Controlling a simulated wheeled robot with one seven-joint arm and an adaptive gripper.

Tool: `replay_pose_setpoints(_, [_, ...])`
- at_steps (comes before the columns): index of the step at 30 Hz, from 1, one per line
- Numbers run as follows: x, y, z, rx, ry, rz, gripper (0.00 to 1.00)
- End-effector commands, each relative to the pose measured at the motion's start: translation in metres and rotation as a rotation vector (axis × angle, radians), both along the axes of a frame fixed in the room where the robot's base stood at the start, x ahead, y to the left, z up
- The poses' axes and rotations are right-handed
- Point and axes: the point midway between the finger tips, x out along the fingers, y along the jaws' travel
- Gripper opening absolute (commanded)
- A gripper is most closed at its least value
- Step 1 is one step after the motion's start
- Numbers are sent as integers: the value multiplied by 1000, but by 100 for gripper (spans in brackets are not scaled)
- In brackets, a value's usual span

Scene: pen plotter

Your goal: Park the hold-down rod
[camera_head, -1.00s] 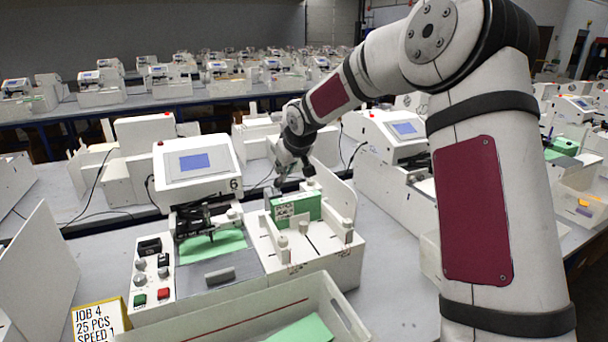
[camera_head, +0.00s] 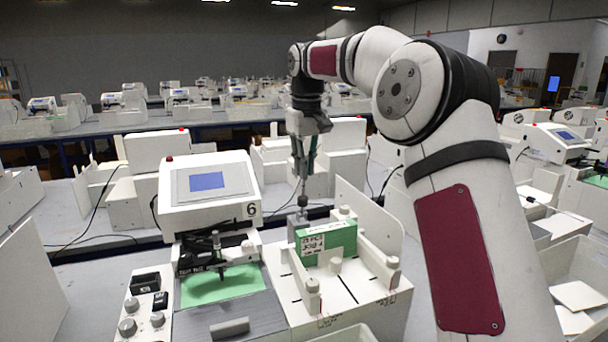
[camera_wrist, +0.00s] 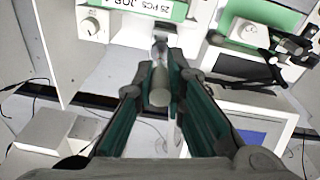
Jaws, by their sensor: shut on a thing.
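My gripper (camera_head: 302,172) points down above the back of the white card feeder (camera_head: 345,292). In the wrist view its dark green fingers (camera_wrist: 160,78) are shut on the pale round hold-down rod (camera_wrist: 159,95). In the head view the rod is thin and hard to separate from the fingers. A grey metal piece (camera_head: 298,222) stands below the fingertips, behind the green card stack (camera_head: 335,242). I cannot tell whether the rod touches it. The stack stands upright in the feeder and its labelled edge also shows in the wrist view (camera_wrist: 150,8).
The plotter (camera_head: 207,192), with screen and number 6, stands left of the feeder, over a green card (camera_head: 215,285). Several similar machines fill the tables behind.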

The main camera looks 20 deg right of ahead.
Motion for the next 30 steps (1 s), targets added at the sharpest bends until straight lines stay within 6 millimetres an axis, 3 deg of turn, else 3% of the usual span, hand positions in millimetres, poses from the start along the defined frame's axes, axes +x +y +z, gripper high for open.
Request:
replay_pose_setpoints(18, [1, 1, -2, 1, 39, 2, 0])
replay_pose_setpoints(19, [1, 2, -3, 1, 39, 2, 14])
replay_pose_setpoints(21, [1, 1, -3, 1, 39, 2, 30])
replay_pose_setpoints(22, [1, 1, -2, 1, 39, 2, 33])
replay_pose_setpoints(30, [1, 1, -1, 0, 35, 1, 33])
